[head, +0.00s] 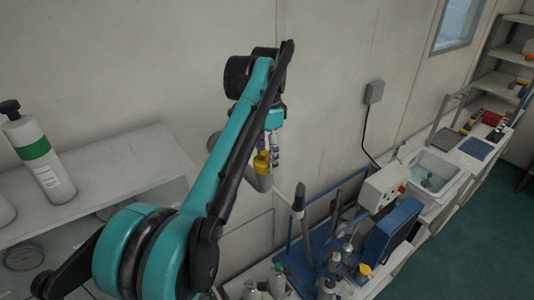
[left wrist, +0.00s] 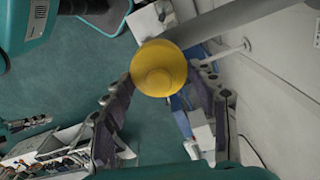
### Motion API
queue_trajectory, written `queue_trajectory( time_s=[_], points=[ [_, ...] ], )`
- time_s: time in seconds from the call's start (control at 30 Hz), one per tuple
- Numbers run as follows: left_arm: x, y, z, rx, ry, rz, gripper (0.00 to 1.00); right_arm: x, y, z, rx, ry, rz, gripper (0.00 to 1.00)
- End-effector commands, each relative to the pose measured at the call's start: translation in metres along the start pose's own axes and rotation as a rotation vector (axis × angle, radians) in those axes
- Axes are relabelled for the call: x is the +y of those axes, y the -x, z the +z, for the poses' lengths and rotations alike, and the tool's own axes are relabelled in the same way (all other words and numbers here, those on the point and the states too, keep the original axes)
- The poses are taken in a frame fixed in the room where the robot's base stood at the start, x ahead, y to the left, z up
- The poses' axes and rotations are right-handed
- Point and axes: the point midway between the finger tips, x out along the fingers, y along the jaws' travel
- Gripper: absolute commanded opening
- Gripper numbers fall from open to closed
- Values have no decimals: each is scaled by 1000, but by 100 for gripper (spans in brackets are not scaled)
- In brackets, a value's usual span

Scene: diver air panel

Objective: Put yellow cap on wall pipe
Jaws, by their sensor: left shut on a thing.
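My left gripper (head: 268,156) points down close to the wall, with its fingers shut on the yellow cap (head: 262,161). In the left wrist view the round yellow cap (left wrist: 158,68) sits between the two fingertips (left wrist: 170,85). The cap appears at the pipe's upper end. I cannot tell whether it touches or sits on the pipe. My right gripper is not in view.
A white shelf (head: 110,165) with a green-banded bottle (head: 40,158) stands at left. Below the gripper is a bench with a blue stand (head: 325,240), several bottles and a white control box (head: 383,188). A sink (head: 432,170) lies farther right. The wall is close behind the gripper.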

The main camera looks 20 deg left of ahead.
Motion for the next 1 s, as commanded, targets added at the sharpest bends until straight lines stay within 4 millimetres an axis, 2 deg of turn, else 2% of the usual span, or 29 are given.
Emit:
queue_trajectory(
  time_s=[0.13,0.17,0.23,0.27,0.67,0.77,1.0],
  points=[
    [0,-9,0,0,0,0,36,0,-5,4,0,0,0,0],
    [0,-9,0,0,0,0,61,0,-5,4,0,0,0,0],
    [0,-7,0,0,0,0,79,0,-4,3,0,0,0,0],
    [0,-7,0,0,0,0,82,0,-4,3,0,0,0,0],
    [0,-2,0,0,0,0,82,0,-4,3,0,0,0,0],
    [0,11,0,0,0,0,82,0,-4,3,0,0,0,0],
    [-1,62,0,0,0,0,82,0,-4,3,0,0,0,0]
  ],
)
